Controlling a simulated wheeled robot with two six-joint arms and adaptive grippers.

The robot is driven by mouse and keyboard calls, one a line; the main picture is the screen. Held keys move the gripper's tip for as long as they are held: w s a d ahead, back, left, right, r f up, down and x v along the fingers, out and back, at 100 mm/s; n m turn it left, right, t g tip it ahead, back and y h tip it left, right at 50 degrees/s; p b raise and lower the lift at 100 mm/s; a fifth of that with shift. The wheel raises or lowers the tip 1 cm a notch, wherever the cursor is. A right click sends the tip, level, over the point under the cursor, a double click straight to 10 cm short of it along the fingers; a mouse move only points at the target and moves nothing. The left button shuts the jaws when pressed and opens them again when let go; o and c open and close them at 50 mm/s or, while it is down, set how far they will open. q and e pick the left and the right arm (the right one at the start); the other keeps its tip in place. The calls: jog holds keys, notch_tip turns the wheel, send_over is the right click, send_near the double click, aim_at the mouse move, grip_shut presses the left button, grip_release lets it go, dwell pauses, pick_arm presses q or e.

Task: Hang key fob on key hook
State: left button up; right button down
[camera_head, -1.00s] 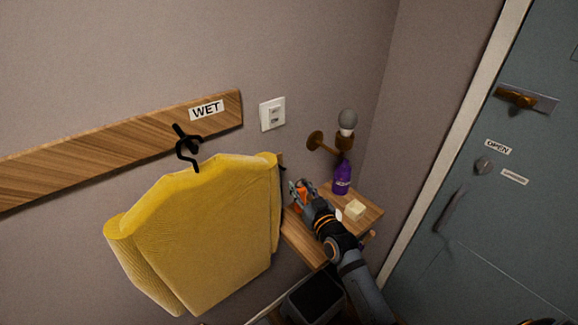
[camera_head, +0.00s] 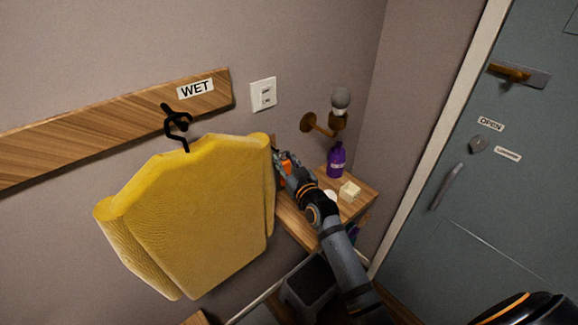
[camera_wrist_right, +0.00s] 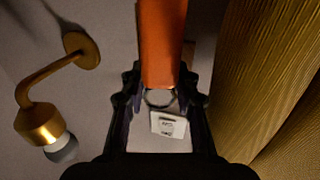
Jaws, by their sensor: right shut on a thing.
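The key fob is an orange strap (camera_wrist_right: 162,45) with a metal ring (camera_wrist_right: 160,97). My right gripper (camera_wrist_right: 160,82) is shut on it, one finger on each side. In the head view my right gripper (camera_head: 284,163) is close to the wall, just right of the yellow coat, and a bit of the orange fob (camera_head: 286,170) shows at its fingers. I cannot make out the key hook; a small brown edge beside the coat's right shoulder is mostly hidden. My left gripper is not in view.
The yellow coat (camera_head: 190,215) hangs close on the left. A brass wall lamp (camera_head: 318,125) is to the right. Below it, a wooden shelf (camera_head: 295,218) holds a purple bottle (camera_head: 335,162) and a pale block (camera_head: 349,191). A white wall plate (camera_head: 263,94) is above.

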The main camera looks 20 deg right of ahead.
aim_at(271, 151)
jog(key=w, duration=0.1)
jog(key=w+a+b, duration=0.1)
jog(key=w, duration=0.1)
jog(key=w+f+b, duration=0.1)
jog(key=shift+w+a, duration=0.2)
jog(key=shift+a, duration=0.05)
dwell(0.3)
dwell(0.5)
jog(key=c, duration=1.2)
grip_release()
jog(key=shift+a, duration=0.1)
jog(key=shift+o, duration=1)
jog(key=shift+w+f, duration=0.1)
jog(key=shift+w, duration=0.05)
jog(key=shift+o, duration=0.4)
jog(key=shift+w+a+f, duration=0.15)
jog(key=shift+w, duration=0.15)
